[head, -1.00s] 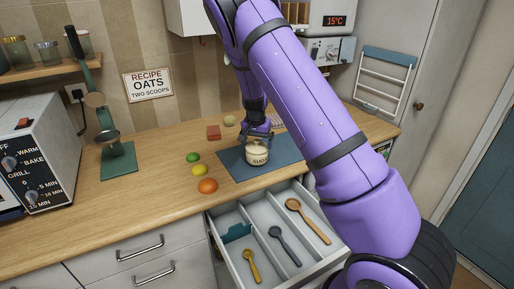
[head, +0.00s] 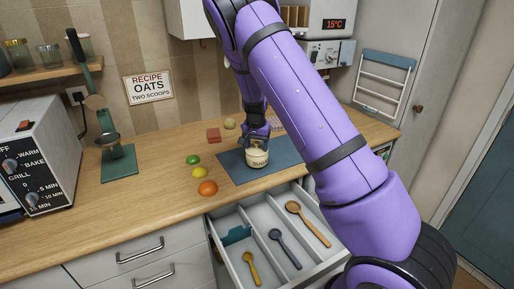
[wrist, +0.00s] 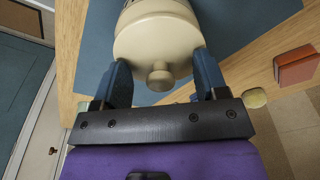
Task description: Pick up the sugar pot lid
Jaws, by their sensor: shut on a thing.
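The cream sugar pot (head: 257,161), with "SUGAR" lettering partly readable, stands upright on the blue mat on the counter. Its cream lid (wrist: 158,42), with a round knob, fills the upper middle of the wrist view. My gripper (head: 257,138) is over the top of the pot, pointing down. In the wrist view my gripper (wrist: 161,82) has one blue finger on each side of the lid, with the knob between them. It is shut on the lid. I cannot tell whether any gap lies between lid and pot.
The blue mat (head: 288,150) lies under the pot. A green lime (head: 193,160), a lemon (head: 199,173) and an orange (head: 208,188) lie to its left. A red block (head: 213,135) is behind. An open drawer (head: 262,222) with spoons juts out in front.

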